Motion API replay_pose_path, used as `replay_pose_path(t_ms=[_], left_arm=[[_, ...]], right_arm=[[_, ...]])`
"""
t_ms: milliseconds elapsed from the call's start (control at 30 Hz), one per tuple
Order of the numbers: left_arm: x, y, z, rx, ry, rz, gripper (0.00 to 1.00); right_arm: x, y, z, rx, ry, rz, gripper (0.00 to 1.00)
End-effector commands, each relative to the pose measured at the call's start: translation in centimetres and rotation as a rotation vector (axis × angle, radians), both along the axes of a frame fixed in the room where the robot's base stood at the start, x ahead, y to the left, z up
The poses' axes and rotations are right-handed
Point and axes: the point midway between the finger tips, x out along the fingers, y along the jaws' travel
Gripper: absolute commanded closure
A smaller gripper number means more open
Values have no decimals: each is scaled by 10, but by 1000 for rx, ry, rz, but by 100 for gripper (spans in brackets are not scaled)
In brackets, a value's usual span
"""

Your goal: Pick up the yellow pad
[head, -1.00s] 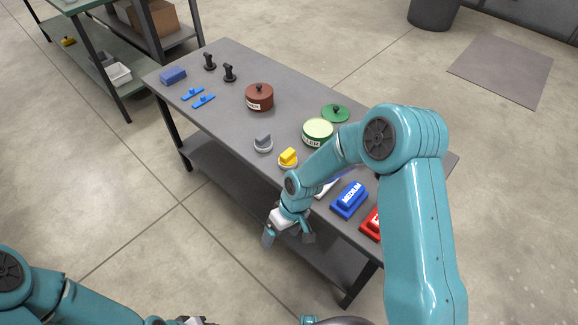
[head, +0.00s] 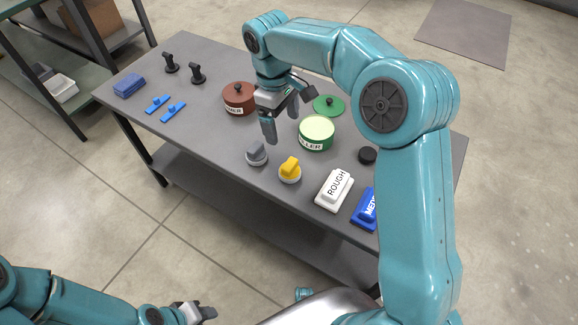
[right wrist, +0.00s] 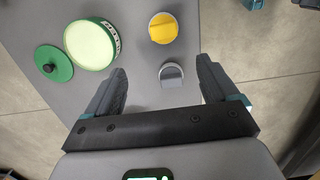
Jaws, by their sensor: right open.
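The yellow pad (head: 290,168) is a small round pad with a yellow grip on a pale base, lying near the table's front edge. In the right wrist view the yellow pad (right wrist: 163,28) is beyond the fingertips, above a similar grey pad (right wrist: 171,74). My right gripper (head: 283,128) is open and empty above the table, up and left of the yellow pad, near the grey pad (head: 256,154). Its two fingers (right wrist: 162,78) are spread wide in the wrist view. My left gripper (head: 203,312) is low at the bottom, away from the table; its jaw opening is unclear.
On the grey table (head: 215,135) a green tin (head: 316,132) stands behind the yellow pad, with its green lid (head: 328,105) beside it. A brown lidded pot (head: 238,97) is farther left. A white ROUGH block (head: 334,190) and blue block (head: 365,209) are to the right.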

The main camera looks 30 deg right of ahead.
Motion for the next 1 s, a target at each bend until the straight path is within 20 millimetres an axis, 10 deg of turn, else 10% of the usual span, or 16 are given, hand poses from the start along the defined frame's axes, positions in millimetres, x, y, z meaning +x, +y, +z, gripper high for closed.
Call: replay_pose_path(t_ms=[300,1000], left_arm=[[0,0,-16,0,0,1,57],[0,0,-27,0,0,0,57]], right_arm=[[-17,-8,-74,1,4,-4,13],[-23,-12,-142,1,3,-4,13]])
